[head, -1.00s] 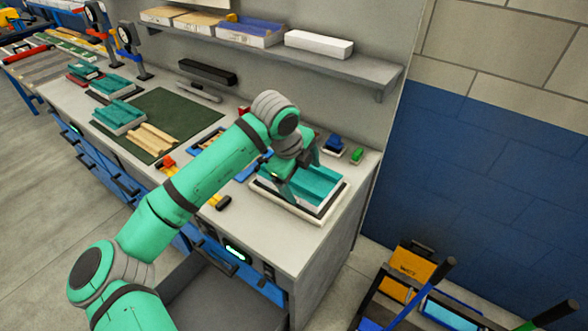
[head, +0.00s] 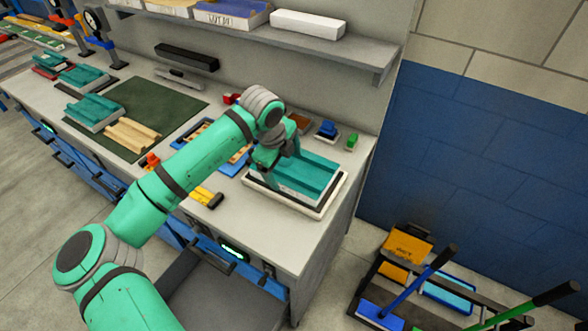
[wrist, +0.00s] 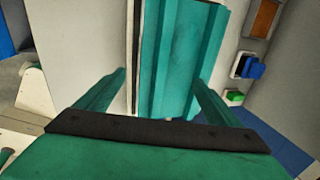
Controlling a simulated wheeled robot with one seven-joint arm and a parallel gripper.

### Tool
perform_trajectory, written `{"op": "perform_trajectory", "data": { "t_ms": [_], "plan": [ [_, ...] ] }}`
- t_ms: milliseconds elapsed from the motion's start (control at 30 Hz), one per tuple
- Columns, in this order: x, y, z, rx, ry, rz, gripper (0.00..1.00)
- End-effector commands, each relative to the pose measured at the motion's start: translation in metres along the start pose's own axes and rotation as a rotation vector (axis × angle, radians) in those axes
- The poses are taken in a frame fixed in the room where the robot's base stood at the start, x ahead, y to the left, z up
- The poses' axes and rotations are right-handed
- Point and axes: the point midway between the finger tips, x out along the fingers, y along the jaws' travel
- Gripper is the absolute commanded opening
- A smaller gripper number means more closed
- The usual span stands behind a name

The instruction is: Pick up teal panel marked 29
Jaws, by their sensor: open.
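A teal ribbed panel with pale sides (head: 312,174) lies on a white, dark-edged tray (head: 318,211) at the right end of the bench. Its number cannot be read. My gripper (head: 281,161) is open at the panel's left end, with one finger toward each long side. In the wrist view the panel (wrist: 185,55) runs away from me between the two spread fingers (wrist: 160,95). Whether the fingers touch it cannot be told. More teal panels (head: 94,109) lie stacked at the left of the bench, also with no readable number.
A blue block (head: 327,131) and a small green block (head: 352,140) stand behind the tray. A shelf (head: 340,53) overhangs the back. A yellow piece (head: 203,196) lies left of the tray. A cart with tools (head: 400,262) stands at right.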

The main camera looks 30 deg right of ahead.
Motion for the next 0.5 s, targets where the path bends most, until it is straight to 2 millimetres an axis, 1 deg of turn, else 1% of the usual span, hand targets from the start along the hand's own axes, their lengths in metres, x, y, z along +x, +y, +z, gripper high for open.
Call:
{"op": "perform_trajectory", "data": {
  "t_ms": [167, 300, 500],
  "plan": [
    [0.025, 0.003, 0.007, -0.004, -0.002, 0.002, 0.87],
    [0.040, 0.002, 0.007, -0.004, -0.002, 0.001, 0.87],
    [0.044, 0.002, 0.007, -0.004, -0.002, -0.001, 0.87]
  ]
}}
